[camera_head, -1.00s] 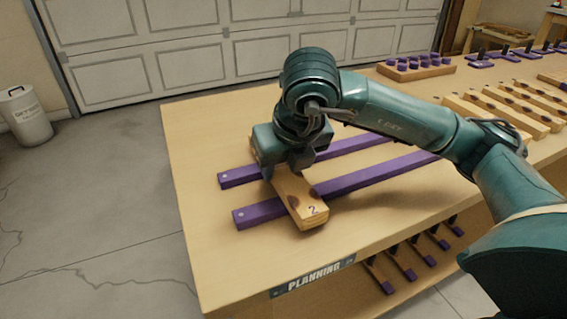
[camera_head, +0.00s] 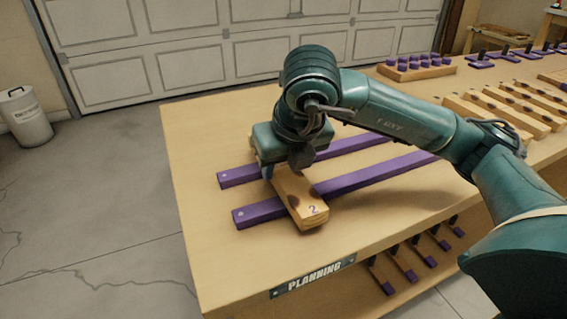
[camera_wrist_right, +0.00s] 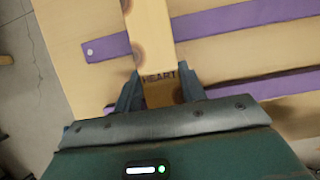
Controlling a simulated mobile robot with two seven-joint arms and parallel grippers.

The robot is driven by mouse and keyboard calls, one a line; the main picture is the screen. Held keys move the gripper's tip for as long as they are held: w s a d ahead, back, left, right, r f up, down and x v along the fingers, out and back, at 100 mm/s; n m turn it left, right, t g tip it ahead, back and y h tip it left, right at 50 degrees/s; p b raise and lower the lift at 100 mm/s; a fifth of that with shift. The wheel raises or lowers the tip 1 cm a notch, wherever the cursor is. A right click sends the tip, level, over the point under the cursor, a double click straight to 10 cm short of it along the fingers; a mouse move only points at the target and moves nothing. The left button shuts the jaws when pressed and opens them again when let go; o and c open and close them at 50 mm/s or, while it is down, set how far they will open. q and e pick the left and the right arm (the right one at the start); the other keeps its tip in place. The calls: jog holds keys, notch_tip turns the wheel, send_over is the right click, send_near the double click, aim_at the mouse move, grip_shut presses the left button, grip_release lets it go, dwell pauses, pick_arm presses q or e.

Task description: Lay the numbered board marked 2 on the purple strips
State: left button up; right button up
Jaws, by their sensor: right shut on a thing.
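The wooden board marked 2 (camera_head: 298,195) lies across the two purple strips near their left ends, with its numbered end toward the bench front. The near purple strip (camera_head: 385,171) and the far purple strip (camera_head: 355,145) run to the right. My right gripper (camera_head: 284,168) is over the board's far part and shut on it. In the right wrist view, the fingers of this gripper (camera_wrist_right: 160,88) sit on both sides of the board (camera_wrist_right: 152,22), by the word HEART. My arm hides the board's far end in the head view. My left gripper is out of view.
Several similar boards (camera_head: 487,113) lie at the right of the bench. A block with purple pegs (camera_head: 416,67) stands at the back. Bare bench top lies left and in front of the strips.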

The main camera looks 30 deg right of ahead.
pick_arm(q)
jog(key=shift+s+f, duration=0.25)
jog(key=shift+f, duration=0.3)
pick_arm(e)
jog(key=o, duration=1.2)
jog(key=shift+c, duration=0.2)
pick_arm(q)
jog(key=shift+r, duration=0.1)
pick_arm(e)
jog(key=shift+r, duration=0.15)
jog(key=shift+r+p, duration=2.6)
jog(key=shift+r, duration=1.3)
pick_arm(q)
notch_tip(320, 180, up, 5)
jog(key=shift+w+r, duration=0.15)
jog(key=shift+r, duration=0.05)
